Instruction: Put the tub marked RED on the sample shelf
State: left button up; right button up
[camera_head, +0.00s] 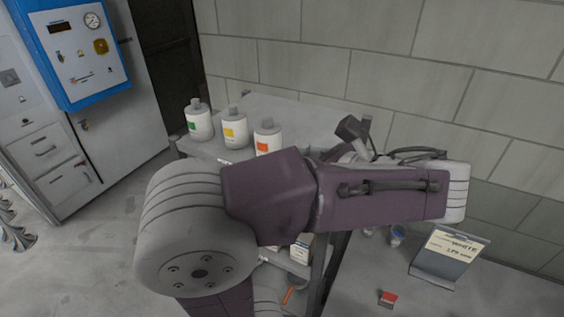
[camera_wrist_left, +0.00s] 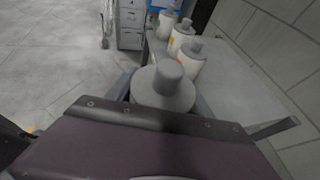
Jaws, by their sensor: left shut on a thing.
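My left gripper (camera_wrist_left: 162,98) is shut on a pale tub (camera_wrist_left: 165,86) with a grey cap, seen from above in the left wrist view. Its label is hidden, so I cannot read its mark. I cannot tell whether it touches the shelf top. In the head view my left arm hides most of the gripper and the held tub. The grey shelf unit (camera_head: 290,109) carries three white tubs in a row: one with a green mark (camera_head: 199,120), one with a yellow mark (camera_head: 234,128), one with an orange-red mark (camera_head: 267,137). My right gripper is not in view.
A tiled wall stands behind the shelf. A blue panel (camera_head: 75,45) on a grey cabinet is at the left. At the lower right, a sign (camera_head: 450,256), partly readable as WHITE, stands near a small red-topped item (camera_head: 388,298). The shelf top behind the tubs is bare.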

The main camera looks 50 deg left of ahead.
pick_arm(q)
jog(key=w+a, duration=0.2)
jog(key=w+a+f, duration=0.1)
jog(key=w+a, duration=0.1)
jog(key=shift+w+a+f, duration=0.1)
jog(key=shift+a+f, duration=0.05)
jog(key=shift+a, duration=0.25)
jog(key=w, duration=0.2)
jog(key=w+d, duration=0.1)
jog(key=shift+w, duration=0.4)
jog(key=w, duration=0.1)
jog(key=w+a+f, duration=0.1)
jog(key=w+a, duration=0.1)
jog(key=shift+a+f, duration=0.2)
jog(key=shift+f, duration=0.05)
jog(key=shift+w+f+b, duration=0.15)
jog(key=shift+b, duration=0.15)
jog(key=shift+d, duration=0.4)
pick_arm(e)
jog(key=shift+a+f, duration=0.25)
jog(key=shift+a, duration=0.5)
pick_arm(q)
jog(key=shift+a+f, duration=0.15)
jog(key=shift+a, duration=0.15)
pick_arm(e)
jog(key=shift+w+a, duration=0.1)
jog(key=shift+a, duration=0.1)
